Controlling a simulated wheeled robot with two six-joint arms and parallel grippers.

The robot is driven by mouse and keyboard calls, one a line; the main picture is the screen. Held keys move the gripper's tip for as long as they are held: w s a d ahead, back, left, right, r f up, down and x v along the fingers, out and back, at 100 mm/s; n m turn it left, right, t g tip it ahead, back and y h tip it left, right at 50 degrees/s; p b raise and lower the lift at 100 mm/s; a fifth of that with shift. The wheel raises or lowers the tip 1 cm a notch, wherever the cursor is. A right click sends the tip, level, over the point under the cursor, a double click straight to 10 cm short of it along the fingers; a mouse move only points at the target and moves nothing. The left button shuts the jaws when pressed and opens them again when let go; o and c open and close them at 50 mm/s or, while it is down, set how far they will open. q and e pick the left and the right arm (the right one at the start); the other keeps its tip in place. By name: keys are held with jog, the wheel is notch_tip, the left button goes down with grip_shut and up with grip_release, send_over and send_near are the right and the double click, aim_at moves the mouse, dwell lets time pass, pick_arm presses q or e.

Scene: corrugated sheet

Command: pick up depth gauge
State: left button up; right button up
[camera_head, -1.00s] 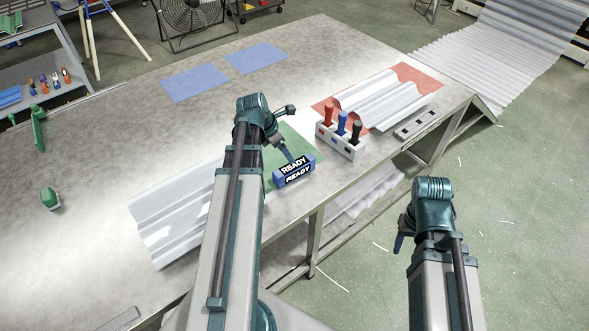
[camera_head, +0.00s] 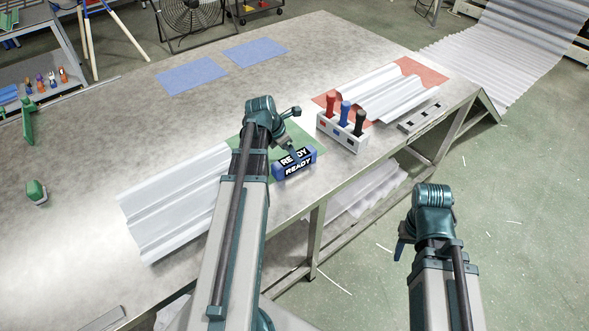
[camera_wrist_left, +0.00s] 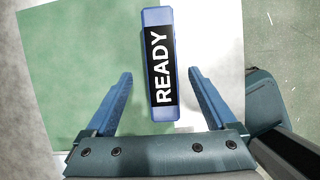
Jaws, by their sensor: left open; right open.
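A blue block (camera_head: 295,170) with black faces reading READY lies at the front edge of a green mat on the table. I cannot tell whether it is the depth gauge; nothing else is plainly one. My left gripper (camera_head: 286,150) is over it and hides part of its top lettering. In the left wrist view the two blue fingers (camera_wrist_left: 160,82) stand open, one on each side of the block (camera_wrist_left: 160,20), with gaps between. My right gripper (camera_head: 402,247) hangs off the table's front right side over the floor, holding nothing; its fingers are seen edge-on.
A white holder (camera_head: 340,138) with red, blue and black handles stands right of the block. Corrugated sheets lie left of the green mat (camera_head: 180,200) and on a red mat (camera_head: 375,95). Green tools (camera_head: 37,190) sit at left. Blue mats (camera_head: 192,76) lie at the back.

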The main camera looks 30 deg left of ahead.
pick_arm(q)
jog(key=shift+f, duration=0.1)
jog(key=b+x, duration=0.5)
jog(key=shift+d+f, duration=0.1)
jog(key=shift+f, duration=0.1)
jog(key=shift+r, duration=0.1)
jog(key=shift+c, duration=0.4)
grip_shut()
